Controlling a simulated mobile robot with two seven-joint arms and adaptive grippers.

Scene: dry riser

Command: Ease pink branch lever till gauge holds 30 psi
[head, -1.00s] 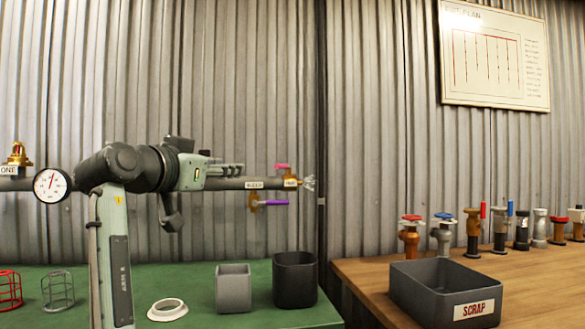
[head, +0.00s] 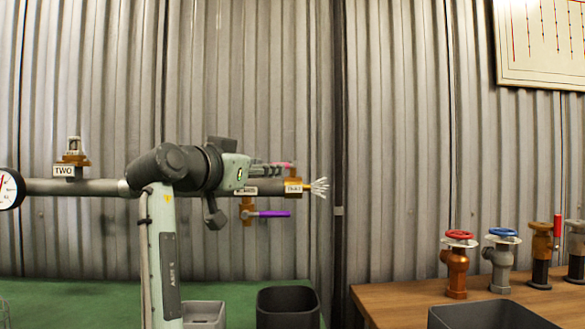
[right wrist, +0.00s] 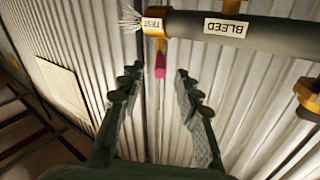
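The pink lever (head: 284,164) sits on top of the brass fitting (head: 293,187) at the right end of the grey pipe (head: 100,187). White streaks of spray (head: 319,187) leave that end. In the right wrist view the pink lever (right wrist: 160,66) points between my right gripper's fingers (right wrist: 159,78). They stand open with a gap on both sides of it. In the head view the right gripper (head: 283,170) overlaps the lever. The gauge (head: 9,188) is cut by the left edge; its needle points up, its reading unclear. My left gripper is out of view.
A purple lever (head: 268,213) hangs below the pipe near the BLEED label (right wrist: 227,28). A brass fitting (head: 73,160) labelled TWO stands on the pipe. Bins (head: 288,305) stand on the green bench. Several valves (head: 456,266) and a dark crate (head: 485,314) are on the wooden table.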

